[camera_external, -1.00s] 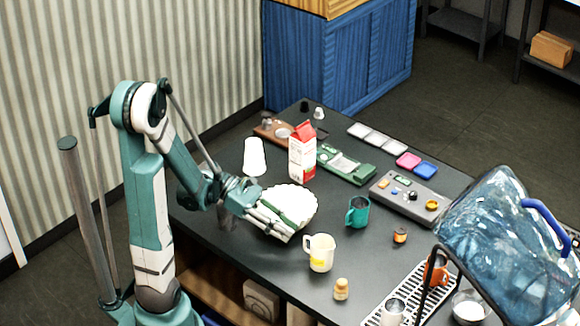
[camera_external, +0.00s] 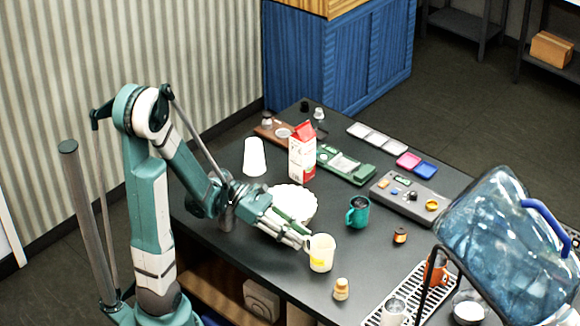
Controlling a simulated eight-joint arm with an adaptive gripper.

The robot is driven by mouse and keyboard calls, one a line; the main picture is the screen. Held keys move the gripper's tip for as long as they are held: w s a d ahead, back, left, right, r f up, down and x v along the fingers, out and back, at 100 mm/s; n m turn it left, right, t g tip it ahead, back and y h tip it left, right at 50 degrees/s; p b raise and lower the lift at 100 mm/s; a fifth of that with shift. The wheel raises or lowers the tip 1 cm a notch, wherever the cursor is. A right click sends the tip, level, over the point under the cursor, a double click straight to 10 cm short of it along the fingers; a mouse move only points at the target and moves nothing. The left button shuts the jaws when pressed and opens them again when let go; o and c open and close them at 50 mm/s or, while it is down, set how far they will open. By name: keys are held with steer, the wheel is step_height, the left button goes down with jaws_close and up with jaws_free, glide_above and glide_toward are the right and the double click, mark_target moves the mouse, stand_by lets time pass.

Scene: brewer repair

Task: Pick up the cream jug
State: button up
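The cream jug (camera_external: 322,254), cream-coloured with a yellow patch low on its front, stands upright on the dark table. Its handle is on its left side, facing my gripper. My gripper (camera_external: 304,241) is low over the table, and its fingertips are right at the handle side of the jug. I cannot tell whether they touch the handle or are around it. The gap between the fingers is too small to make out.
A white scalloped dish (camera_external: 297,199) lies just behind my gripper. A teal mug (camera_external: 358,212) stands right of it, and a small tan bottle (camera_external: 341,289) in front of the jug. A slatted rack (camera_external: 385,302) and a large blue water bottle (camera_external: 500,235) are at the right.

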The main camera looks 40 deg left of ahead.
steer(key=shift+w+d+f, duration=0.1)
steer(key=shift+d+f, duration=0.05)
steer(key=shift+d, duration=0.2)
stand_by(0.4)
jaws_close()
